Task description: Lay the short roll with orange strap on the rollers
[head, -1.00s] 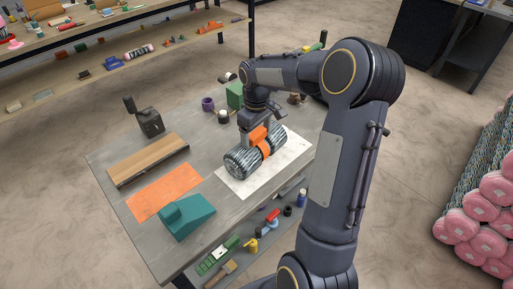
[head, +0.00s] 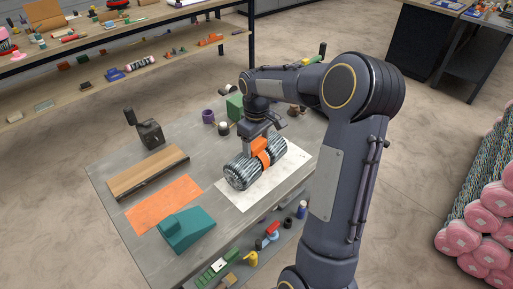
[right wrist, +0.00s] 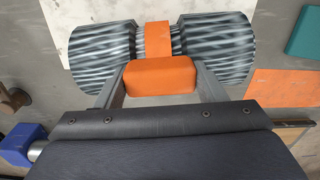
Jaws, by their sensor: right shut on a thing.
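The short roll (head: 241,171) is grey and white striped, with an orange strap (head: 260,151) around its middle. It lies over the white sheet on the grey table. My right gripper (head: 259,137) is above it, shut on the strap's raised orange block. In the right wrist view, the block (right wrist: 162,75) sits between the two fingers, and the striped roll (right wrist: 217,48) extends to both sides. I cannot tell whether the roll touches the sheet. I cannot make out any rollers. My left gripper is not in view.
The white sheet (head: 247,202) lies under the roll. To its left are an orange sheet (head: 163,203), a teal wedge (head: 186,232), a wooden board (head: 147,172) and a dark cranked block (head: 150,134). A purple cup (head: 208,116) and a green block (head: 235,107) stand behind.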

